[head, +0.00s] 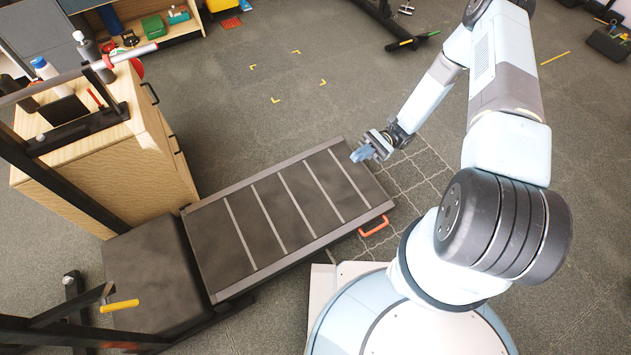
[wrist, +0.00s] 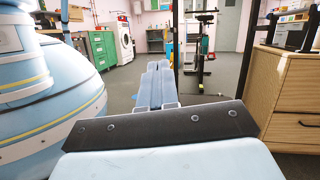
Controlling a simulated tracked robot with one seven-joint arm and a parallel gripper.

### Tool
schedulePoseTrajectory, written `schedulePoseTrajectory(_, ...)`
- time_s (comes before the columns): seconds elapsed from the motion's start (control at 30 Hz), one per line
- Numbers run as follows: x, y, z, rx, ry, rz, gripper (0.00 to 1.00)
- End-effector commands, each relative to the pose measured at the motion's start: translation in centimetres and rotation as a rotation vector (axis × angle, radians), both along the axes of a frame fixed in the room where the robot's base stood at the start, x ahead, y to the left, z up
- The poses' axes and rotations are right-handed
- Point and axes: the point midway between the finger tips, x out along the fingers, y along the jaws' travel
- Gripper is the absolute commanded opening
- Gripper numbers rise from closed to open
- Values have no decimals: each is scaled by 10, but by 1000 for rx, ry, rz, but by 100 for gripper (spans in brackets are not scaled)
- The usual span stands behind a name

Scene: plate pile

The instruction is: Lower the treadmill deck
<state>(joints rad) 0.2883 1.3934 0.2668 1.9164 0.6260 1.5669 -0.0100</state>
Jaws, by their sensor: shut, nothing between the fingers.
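The treadmill deck (head: 282,212) is a long dark slab with pale cross lines and grey side rails. It lies across the middle of the head view, joined at its left end to a dark motor housing (head: 150,268). An orange handle (head: 374,227) sticks out at its near right corner. The deck's exact tilt and floor contact are hard to tell. My gripper (head: 362,154) is shut and empty, above or beside the deck's far right end; contact cannot be made out. In the wrist view its pale blue fingers (wrist: 156,75) are together. The deck is not clear there.
A wooden cabinet (head: 110,165) stands left of the deck, with bottles on top. Dark treadmill uprights and a yellow grip (head: 119,305) are at lower left. Grey floor with yellow corner marks (head: 300,75) is open behind. An exercise bike (wrist: 200,50) stands further off.

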Motion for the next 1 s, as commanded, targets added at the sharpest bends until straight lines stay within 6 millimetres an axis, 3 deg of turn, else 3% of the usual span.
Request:
schedulePoseTrajectory(0.2, -23, 17, -40, 91, 156, -72, 0)
schedulePoseTrajectory(0.5, -41, 30, -67, 158, 268, -131, 0)
schedulePoseTrajectory(0.77, -50, 43, -60, 166, 280, -135, 0)
schedulePoseTrajectory(1.0, -68, 72, -38, 165, 280, -134, 0)
